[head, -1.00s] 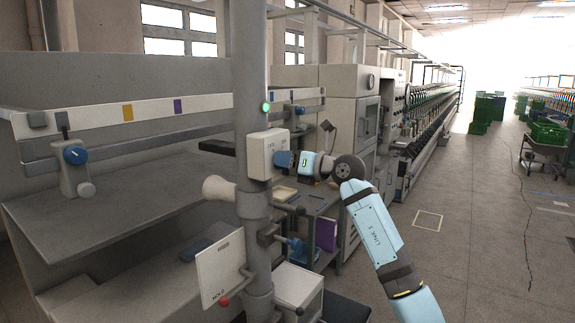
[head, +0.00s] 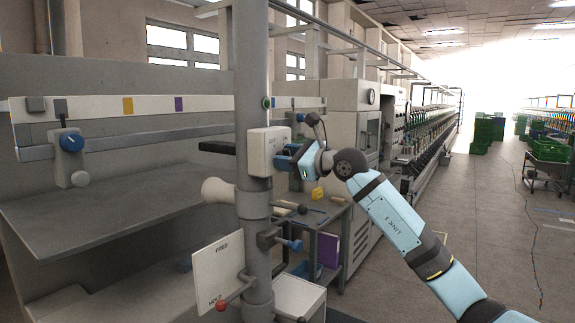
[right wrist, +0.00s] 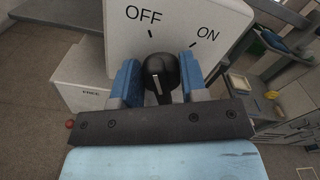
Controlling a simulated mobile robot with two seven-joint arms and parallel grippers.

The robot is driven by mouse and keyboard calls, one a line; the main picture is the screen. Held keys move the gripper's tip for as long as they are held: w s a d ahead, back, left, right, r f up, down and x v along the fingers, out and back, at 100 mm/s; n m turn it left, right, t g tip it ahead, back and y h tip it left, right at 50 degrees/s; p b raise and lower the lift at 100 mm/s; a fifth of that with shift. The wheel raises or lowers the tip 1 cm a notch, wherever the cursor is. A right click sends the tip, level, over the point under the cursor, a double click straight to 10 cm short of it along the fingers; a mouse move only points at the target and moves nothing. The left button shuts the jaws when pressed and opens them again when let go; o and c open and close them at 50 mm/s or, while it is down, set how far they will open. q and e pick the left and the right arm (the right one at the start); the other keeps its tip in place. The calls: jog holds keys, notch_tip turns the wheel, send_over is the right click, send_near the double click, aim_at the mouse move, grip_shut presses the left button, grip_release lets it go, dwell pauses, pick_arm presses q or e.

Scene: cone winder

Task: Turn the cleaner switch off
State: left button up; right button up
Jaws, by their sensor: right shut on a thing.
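The cleaner switch is a white box (head: 262,152) on the grey column (head: 251,85). In the right wrist view its face (right wrist: 122,45) reads OFF at upper left and ON at upper right. Its black knob (right wrist: 160,72) stands between the blue fingers of my right gripper (right wrist: 158,84), which is shut on it. The knob appears turned toward the OFF mark. In the head view my right gripper (head: 284,162) covers the knob from the right. The round green lamp (head: 267,103) above the box looks dark. My left gripper is not in view.
A white board (head: 219,272) with a red ball-ended lever (head: 222,304) hangs low on the column. A cream cone (head: 218,191) juts left. A small table (head: 328,214) stands behind the gripper.

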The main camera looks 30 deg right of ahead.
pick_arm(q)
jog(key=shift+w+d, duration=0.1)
pick_arm(e)
jog(key=shift+n, duration=0.4)
jog(key=o, duration=0.8)
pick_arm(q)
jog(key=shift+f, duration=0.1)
pick_arm(e)
jog(key=shift+o, duration=0.2)
pick_arm(q)
jog(key=b, duration=0.1)
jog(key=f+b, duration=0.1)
jog(key=b, duration=0.1)
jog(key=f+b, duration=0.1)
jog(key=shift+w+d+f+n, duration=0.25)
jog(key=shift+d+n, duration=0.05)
pick_arm(e)
jog(key=v, duration=1.3)
jog(key=shift+s, duration=0.4)
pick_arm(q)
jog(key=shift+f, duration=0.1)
pick_arm(e)
jog(key=shift+d, duration=0.1)
